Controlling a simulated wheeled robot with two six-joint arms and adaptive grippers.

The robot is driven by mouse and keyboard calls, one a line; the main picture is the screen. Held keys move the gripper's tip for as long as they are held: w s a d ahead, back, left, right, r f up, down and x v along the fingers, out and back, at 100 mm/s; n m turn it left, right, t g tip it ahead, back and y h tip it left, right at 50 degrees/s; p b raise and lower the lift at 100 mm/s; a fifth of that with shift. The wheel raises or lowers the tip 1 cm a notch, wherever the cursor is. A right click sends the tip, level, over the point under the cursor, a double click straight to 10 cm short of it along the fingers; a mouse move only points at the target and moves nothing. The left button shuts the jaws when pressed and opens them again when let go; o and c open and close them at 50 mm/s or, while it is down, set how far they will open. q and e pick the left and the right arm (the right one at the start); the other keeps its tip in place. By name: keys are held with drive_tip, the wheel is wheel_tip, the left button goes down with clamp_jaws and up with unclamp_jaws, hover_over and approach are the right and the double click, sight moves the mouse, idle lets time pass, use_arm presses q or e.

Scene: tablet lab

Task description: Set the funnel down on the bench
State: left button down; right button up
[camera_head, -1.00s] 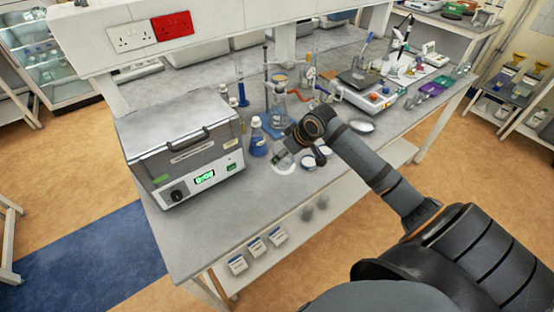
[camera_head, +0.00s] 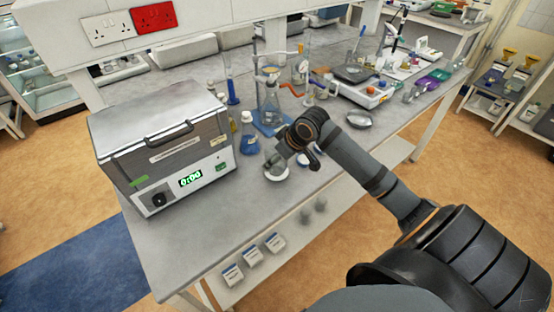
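My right gripper (camera_head: 283,156) hangs low over the front middle of the bench (camera_head: 190,245), its fingers small and mostly hidden by my wrist. Just below it is a pale round rim (camera_head: 277,174), which may be the funnel's mouth or a small dish; I cannot tell which. A greyish, glassy shape shows above the rim, close to the fingers. Whether the fingers touch it or are shut on it is unclear. My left gripper is not in view.
A blue-liquid flask (camera_head: 249,138) stands just left of my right gripper. A grey heater box (camera_head: 165,150) fills the bench's left end. A stand with glassware (camera_head: 270,95) is behind, and a metal dish (camera_head: 360,119) lies right. The front strip of bench is clear.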

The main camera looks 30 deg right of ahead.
sight(285, 169)
drive_tip(key=shift+f, duration=0.15)
drive_tip(key=o, duration=1.2)
drive_tip(key=shift+w+f, duration=0.1)
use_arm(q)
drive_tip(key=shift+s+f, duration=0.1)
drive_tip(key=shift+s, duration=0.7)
use_arm(e)
drive_tip(key=shift+o, duration=0.2)
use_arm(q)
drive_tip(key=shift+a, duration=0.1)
use_arm(e)
drive_tip(key=shift+d+r, duration=0.1)
drive_tip(key=shift+r, duration=0.4)
drive_tip(key=p+v, duration=0.1)
drive_tip(key=v, duration=0.5)
drive_tip(key=shift+s+r+p, duration=0.1)
drive_tip(key=shift+s+p, duration=0.1)
drive_tip(key=shift+p, duration=0.15)
use_arm(q)
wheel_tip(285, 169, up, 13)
drive_tip(key=p, duration=1.1)
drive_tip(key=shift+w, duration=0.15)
use_arm(e)
drive_tip(key=v, duration=0.5)
drive_tip(key=shift+s+r, duration=0.1)
drive_tip(key=shift+r, duration=0.05)
